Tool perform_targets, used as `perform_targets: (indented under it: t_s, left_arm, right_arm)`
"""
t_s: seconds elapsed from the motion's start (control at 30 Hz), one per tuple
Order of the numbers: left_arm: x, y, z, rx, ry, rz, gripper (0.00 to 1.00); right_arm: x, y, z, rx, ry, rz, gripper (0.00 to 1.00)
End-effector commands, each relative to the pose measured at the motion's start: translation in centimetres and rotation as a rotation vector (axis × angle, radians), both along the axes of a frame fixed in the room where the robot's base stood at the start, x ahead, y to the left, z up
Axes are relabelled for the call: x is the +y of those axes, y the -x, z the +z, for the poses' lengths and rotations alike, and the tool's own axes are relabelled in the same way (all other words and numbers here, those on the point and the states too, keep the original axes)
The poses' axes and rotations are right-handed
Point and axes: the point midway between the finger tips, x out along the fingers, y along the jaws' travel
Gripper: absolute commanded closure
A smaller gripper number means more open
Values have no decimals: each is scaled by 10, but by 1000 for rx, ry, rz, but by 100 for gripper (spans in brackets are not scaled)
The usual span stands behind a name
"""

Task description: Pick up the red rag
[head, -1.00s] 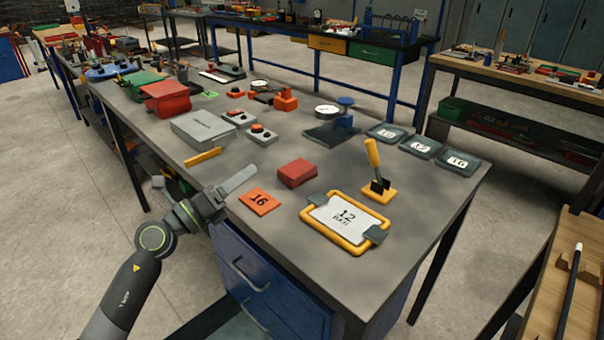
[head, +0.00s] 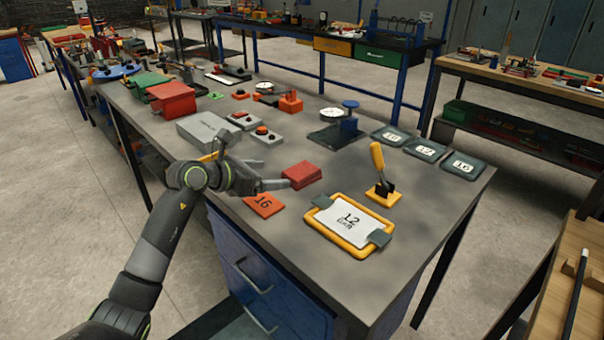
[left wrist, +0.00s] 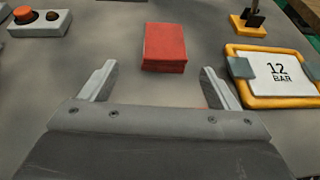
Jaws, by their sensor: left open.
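The red rag (head: 302,174) is a folded, block-like red stack lying on the grey workbench. It also shows in the left wrist view (left wrist: 164,46), upper middle. My left gripper (head: 272,184) is low over the bench just left of the rag in the head view. In the left wrist view its two fingers (left wrist: 156,76) are wide apart with nothing between them, and the rag lies beyond the fingertips, roughly centred. They look apart from the rag. My right gripper is in neither view.
An orange card marked 16 (head: 263,205) lies close below the left gripper. Grey button boxes (head: 262,136) and a grey case (head: 203,131) lie behind.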

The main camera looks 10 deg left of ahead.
Motion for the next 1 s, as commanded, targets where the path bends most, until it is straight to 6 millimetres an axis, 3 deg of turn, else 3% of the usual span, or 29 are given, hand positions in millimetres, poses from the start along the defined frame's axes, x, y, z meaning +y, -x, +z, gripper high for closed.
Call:
perform_targets:
  t_s: [0.23, 1.0]
  left_arm:
    - [-26, -32, -16, 2, 3, -1, 17]
    - [-69, -79, -33, 1, 1, 0, 17]
  right_arm:
    - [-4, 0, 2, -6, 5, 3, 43]
    - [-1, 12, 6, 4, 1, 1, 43]
